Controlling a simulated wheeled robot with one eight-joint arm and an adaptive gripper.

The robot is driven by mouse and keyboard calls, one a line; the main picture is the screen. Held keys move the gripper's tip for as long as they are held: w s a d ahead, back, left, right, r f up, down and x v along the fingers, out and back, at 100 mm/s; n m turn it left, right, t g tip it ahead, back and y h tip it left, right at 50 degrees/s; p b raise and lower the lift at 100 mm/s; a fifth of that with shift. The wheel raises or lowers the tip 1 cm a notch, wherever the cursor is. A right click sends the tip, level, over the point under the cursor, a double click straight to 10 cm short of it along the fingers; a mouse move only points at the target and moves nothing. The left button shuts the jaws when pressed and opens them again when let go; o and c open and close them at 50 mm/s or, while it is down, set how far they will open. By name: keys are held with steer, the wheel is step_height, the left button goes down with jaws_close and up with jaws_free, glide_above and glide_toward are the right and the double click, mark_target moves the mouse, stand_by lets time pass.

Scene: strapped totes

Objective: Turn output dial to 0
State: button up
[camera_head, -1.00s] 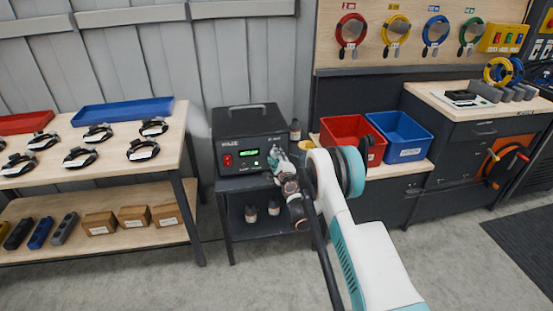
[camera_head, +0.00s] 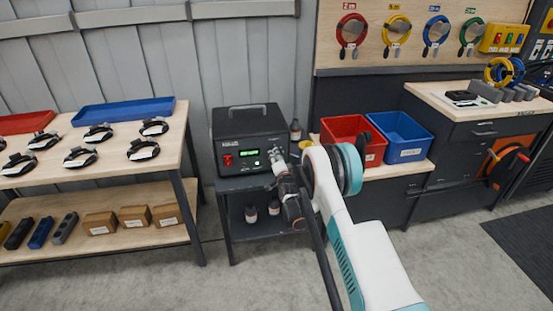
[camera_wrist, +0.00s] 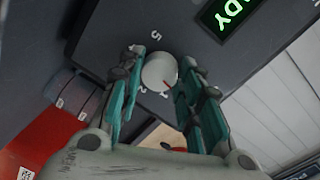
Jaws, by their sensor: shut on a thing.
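The output dial (camera_wrist: 159,72) is a round grey knob on the front of a black power unit (camera_head: 250,124). In the wrist view it sits between my gripper's two teal fingers, with a red mark toward its lower right side. White numerals surround it, tilted and partly hidden, so I cannot read the setting surely. My gripper (camera_wrist: 162,62) is shut on the dial, a finger on each side. In the head view my gripper (camera_head: 278,160) is at the unit's right front and covers the dial. A green lit display (camera_head: 249,153) is left of it; the wrist view shows "DY" on it.
The unit stands on a dark cart (camera_head: 240,185) with small bottles below. A red bin (camera_head: 345,130) and a blue bin (camera_head: 405,150) stand to the right, behind my arm. A wooden table (camera_head: 75,182) with several black coiled straps is at left.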

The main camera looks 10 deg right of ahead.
steer(key=shift+f+n, duration=0.1)
steer(key=shift+n, duration=0.9)
steer(key=o, duration=1.1)
steer(key=shift+c, duration=0.2)
steer(key=s, duration=0.7)
steer(key=shift+s+r, duration=0.25)
steer(key=shift+r, duration=0.05)
